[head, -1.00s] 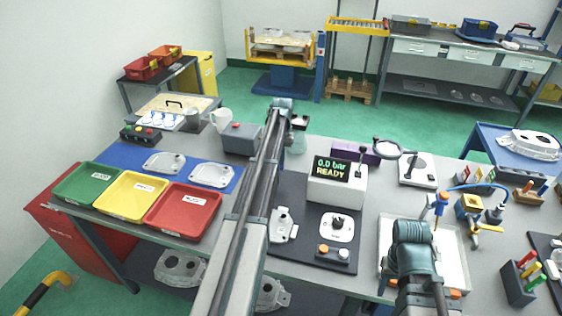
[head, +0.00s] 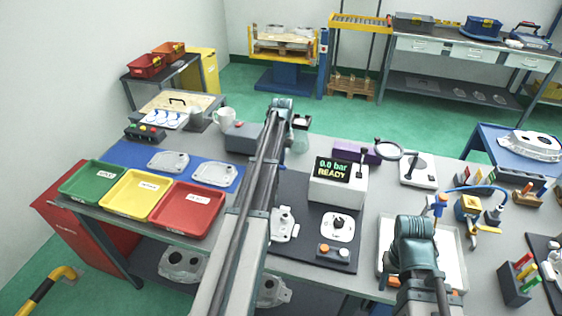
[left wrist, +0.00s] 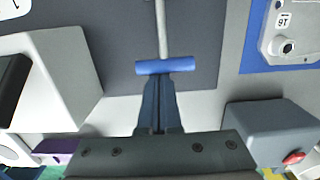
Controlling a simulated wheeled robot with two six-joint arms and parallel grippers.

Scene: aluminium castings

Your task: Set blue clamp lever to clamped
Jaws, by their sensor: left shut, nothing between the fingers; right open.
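The blue clamp lever shows in the left wrist view as a blue cross grip (left wrist: 165,66) on a pale rod running to the top edge. My left gripper (left wrist: 160,82) is shut and empty, its fingertips right at the near edge of the blue grip. I cannot tell whether they touch it. In the head view my left arm (head: 282,105) reaches over the bench and hides the lever and its fingers. My right gripper (head: 415,245) is over the white tray (head: 460,275) at the right, its fingers hidden beneath the wrist.
A display box (head: 340,190) reading 0.0 bar READY stands right of my left arm. A grey box (head: 240,140) stands left of it and shows with a red knob in the left wrist view (left wrist: 270,130). Green, yellow and red trays (head: 187,226) lie at the left.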

